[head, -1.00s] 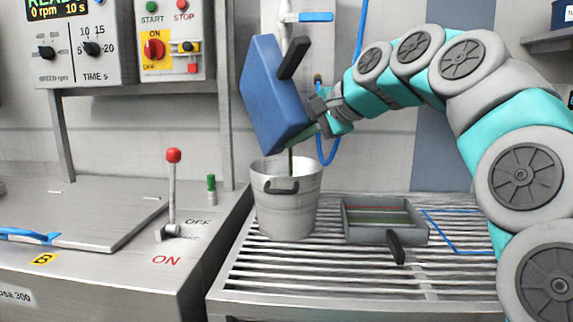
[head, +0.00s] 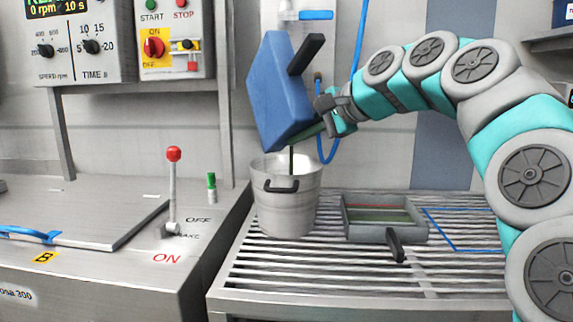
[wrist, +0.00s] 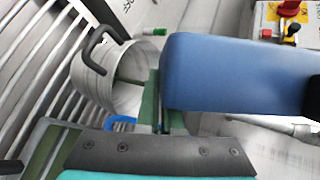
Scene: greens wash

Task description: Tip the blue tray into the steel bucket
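The blue tray (head: 278,92) is tipped steeply, almost on edge, above the steel bucket (head: 287,210). Its black handle (head: 306,53) sticks out at the upper right. My gripper (head: 318,127) is at the tray's lower right edge and appears shut on it; the fingertips are partly hidden. A thin dark upright strip (head: 291,160) shows between the tray and the bucket mouth; I cannot tell what it is. In the wrist view the tray (wrist: 235,72) is beside the bucket's open mouth (wrist: 135,75). The tray's inside and the bucket's bottom are hidden.
A grey tray (head: 385,232) with a black handle lies on the slatted rack, right of the bucket. A blue outline (head: 460,232) marks a bare patch farther right. A red-knobbed lever (head: 173,190) stands on the machine at left. A blue hose (head: 330,150) hangs behind.

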